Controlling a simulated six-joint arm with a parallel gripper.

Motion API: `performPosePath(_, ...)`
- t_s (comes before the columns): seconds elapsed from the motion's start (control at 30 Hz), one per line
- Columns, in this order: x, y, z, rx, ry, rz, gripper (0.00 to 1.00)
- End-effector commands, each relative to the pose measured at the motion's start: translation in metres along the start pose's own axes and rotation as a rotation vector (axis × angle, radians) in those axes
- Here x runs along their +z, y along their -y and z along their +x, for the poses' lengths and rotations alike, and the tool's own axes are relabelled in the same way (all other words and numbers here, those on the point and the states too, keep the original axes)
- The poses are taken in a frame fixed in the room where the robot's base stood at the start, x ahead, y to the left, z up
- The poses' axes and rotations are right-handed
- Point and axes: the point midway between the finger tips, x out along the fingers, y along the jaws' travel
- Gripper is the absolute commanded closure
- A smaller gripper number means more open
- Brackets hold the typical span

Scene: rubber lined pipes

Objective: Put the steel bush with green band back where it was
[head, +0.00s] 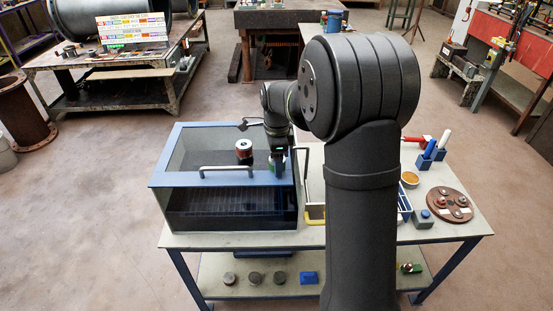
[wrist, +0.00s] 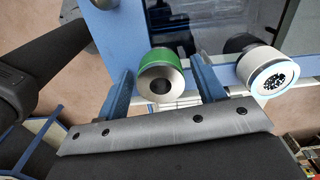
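The steel bush with green band (wrist: 154,60) shows end-on in the wrist view, with its bored steel face towards the camera. It is between the two blue fingers of my gripper (wrist: 162,68), near the blue frame of the glass-topped case (head: 165,178). The fingers look spread, with a gap visible on the bush's right side. I cannot tell whether the left finger touches it. In the head view my gripper (head: 278,163) is at the right end of the case's top; a small green patch shows there, but the bush is mostly hidden.
A handle (head: 230,171) runs along the case front. Blue holders (head: 427,160) and a brown disc (head: 450,204) stand right.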

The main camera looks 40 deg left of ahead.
Motion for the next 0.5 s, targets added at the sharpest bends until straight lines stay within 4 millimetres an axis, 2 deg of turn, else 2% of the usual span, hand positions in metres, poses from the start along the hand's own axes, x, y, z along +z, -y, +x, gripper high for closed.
performPosePath(0.33,0.000,0.000,-0.004,-0.001,0.000,0.000,0.35)
performPosePath(0.5,0.000,0.001,-0.026,-0.003,0.000,0.000,0.35)
